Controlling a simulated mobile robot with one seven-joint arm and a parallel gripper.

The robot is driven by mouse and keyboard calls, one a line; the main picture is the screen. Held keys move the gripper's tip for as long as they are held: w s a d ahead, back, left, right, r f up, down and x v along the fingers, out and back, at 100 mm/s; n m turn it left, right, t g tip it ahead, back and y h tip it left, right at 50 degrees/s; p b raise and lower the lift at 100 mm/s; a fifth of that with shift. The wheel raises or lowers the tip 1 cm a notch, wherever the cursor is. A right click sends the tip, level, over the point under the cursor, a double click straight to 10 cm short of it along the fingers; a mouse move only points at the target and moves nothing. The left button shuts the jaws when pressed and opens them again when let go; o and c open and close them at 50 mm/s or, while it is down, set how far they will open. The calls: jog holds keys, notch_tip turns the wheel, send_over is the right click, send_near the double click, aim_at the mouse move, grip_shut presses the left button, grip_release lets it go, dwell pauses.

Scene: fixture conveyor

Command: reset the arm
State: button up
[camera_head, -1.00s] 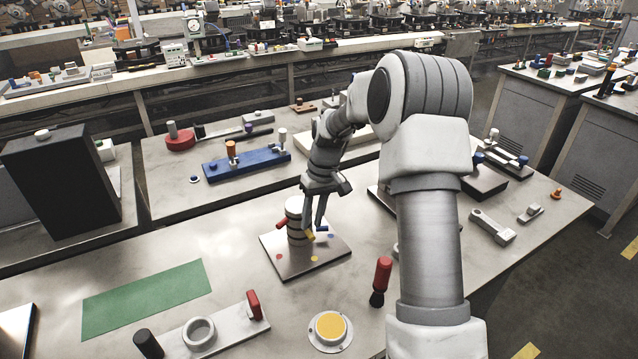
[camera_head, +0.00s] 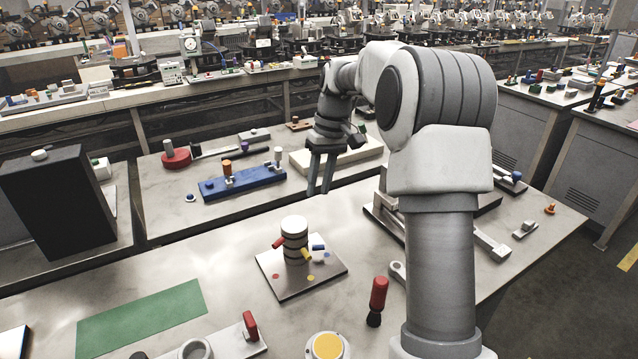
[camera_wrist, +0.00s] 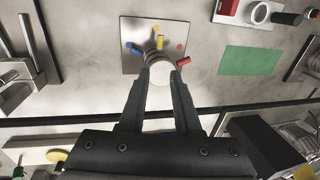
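My gripper (camera_head: 319,190) hangs in the air with its two fingers pointing down, up and behind the square fixture plate (camera_head: 275,278). In the wrist view my gripper (camera_wrist: 158,72) has its fingers apart with nothing held between them. The white-topped post (camera_head: 294,226) stands upright on that plate, with red, yellow and blue pegs sticking out of its sides. In the wrist view the white top of the post (camera_wrist: 162,72) lines up between the fingertips, but the head view shows it apart from them.
A blue fixture bar (camera_head: 245,184) with upright pins and a pale block (camera_head: 345,155) lie on the back table. A dark box (camera_head: 55,200) stands at left. The green mat (camera_head: 140,318) is bare.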

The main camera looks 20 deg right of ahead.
jog(key=s+a+r+t+h, duration=0.1)
jog(key=s+a+r, duration=0.15)
jog(key=s, duration=0.45)
jog(key=s+a+r+m+t+h, duration=0.1)
jog(key=s+a+r+t, duration=0.1)
jog(key=s+r, duration=0.35)
jog(key=s+a+r+t, duration=0.1)
jog(key=s+a+r, duration=0.1)
jog(key=s, duration=0.7)
jog(key=s+f+m+t, duration=0.1)
jog(key=s+f+t, duration=0.1)
jog(key=s, duration=0.6)
jog(key=shift+s+a+f, duration=0.25)
jog(key=shift+s+f, duration=0.15)
jog(key=shift+f, duration=0.35)
dwell(0.8)
